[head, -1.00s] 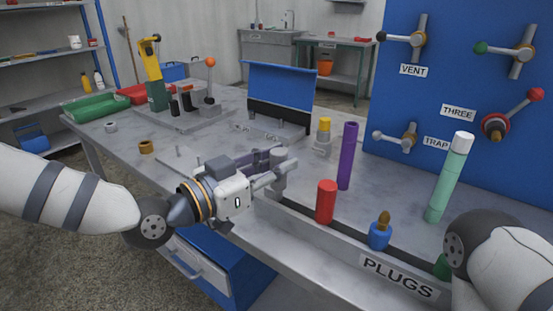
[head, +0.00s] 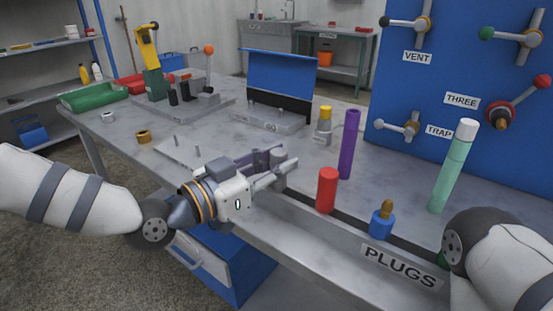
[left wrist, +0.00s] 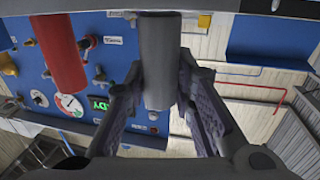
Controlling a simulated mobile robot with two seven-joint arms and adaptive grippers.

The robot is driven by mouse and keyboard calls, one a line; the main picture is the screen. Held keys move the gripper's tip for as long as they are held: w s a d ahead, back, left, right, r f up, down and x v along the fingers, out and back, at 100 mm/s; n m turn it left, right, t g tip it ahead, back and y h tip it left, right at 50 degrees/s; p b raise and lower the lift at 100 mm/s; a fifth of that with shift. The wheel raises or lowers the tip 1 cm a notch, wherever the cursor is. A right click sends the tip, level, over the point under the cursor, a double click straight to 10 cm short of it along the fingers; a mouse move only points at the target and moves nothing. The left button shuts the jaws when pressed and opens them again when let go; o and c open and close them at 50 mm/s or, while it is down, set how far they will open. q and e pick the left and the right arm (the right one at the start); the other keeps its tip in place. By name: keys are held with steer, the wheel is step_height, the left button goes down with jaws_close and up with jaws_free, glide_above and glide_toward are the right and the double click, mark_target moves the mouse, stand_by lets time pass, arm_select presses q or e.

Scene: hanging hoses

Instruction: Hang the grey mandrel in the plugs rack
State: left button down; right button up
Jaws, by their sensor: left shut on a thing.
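The grey mandrel (left wrist: 160,62) is a plain grey cylinder between the two fingers of my left gripper (left wrist: 158,100) in the left wrist view. In the head view my left gripper (head: 272,168) is shut on it near the front edge of the table, left of the red plug. The mandrel (head: 278,157) shows there only in part, behind a finger. The plugs rack (head: 300,201) is a dark strip along the front edge, with a PLUGS label (head: 401,267). Whether the mandrel touches the rack is hidden. My right gripper is out of view.
A red plug (head: 327,191) stands close right of my left gripper. A purple cylinder (head: 349,145), a blue plug (head: 381,224) and a mint cylinder (head: 452,172) stand farther right. A metal plate with pegs (head: 178,151) lies to the left. A blue valve panel (head: 450,60) rises behind.

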arm_select(q)
steer(key=c, duration=1.3)
jaws_free()
steer(key=v, duration=1.2)
steer(key=shift+s, duration=0.1)
